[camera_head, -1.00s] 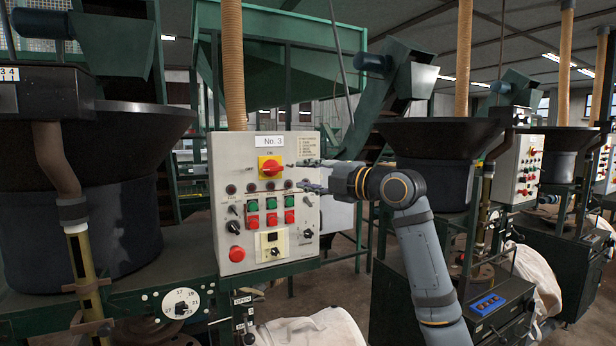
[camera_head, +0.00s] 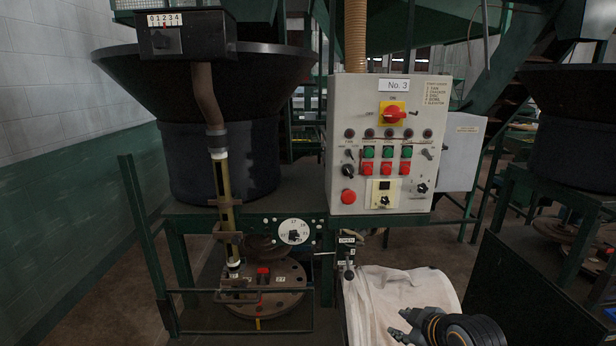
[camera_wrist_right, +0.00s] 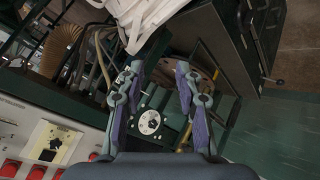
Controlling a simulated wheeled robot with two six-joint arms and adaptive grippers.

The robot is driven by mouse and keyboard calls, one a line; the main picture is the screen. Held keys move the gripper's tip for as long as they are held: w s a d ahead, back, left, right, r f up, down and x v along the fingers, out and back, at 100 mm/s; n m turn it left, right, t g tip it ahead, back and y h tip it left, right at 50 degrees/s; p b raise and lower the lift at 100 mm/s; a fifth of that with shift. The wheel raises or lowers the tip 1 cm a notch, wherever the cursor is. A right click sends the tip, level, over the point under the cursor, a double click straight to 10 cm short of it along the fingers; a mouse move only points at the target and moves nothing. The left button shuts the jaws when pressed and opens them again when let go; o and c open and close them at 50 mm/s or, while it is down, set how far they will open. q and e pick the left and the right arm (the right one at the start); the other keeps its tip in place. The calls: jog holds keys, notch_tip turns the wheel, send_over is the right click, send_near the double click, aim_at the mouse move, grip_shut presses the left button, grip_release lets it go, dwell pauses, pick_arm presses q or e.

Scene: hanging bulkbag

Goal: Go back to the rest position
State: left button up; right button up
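My right gripper (camera_head: 399,325) is low in the head view, at the bottom edge, in front of the white bag (camera_head: 385,295). It is apart from the control panel. In the right wrist view its two fingers (camera_wrist_right: 158,85) are spread with nothing between them, so it is open and empty. The grey No. 3 control panel (camera_head: 340,110) stands upright above the bag, with a red and yellow rotary switch (camera_head: 393,113) and several green and red buttons. My left gripper is in neither view.
A black hopper (camera_head: 220,150) stands left of the panel, above a round dial (camera_head: 294,232) and a rusty disc (camera_head: 290,290). A dark cabinet (camera_head: 530,290) stands to the right of the bag. Floor shows between the bag and this cabinet.

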jog(key=s+d+f+m+g+h, duration=0.1)
jog(key=s+f+m+g+h, duration=0.15)
jog(key=s+f+m, duration=0.65)
jog(key=s+d+f+m+g+h, duration=0.1)
jog(key=s+f+g, duration=0.3)
jog(key=s, duration=1.1)
notch_tip(320, 180, down, 26)
jog(key=s+d+f, duration=0.1)
jog(key=d, duration=0.2)
jog(key=s+f+g, duration=0.1)
jog(key=s+f, duration=1.5)
jog(key=s, duration=0.2)
jog(key=shift+s+d+f, duration=0.15)
jog(key=shift+s+d, duration=0.25)
jog(key=shift+d, duration=0.05)
jog(key=shift+y, duration=0.25)
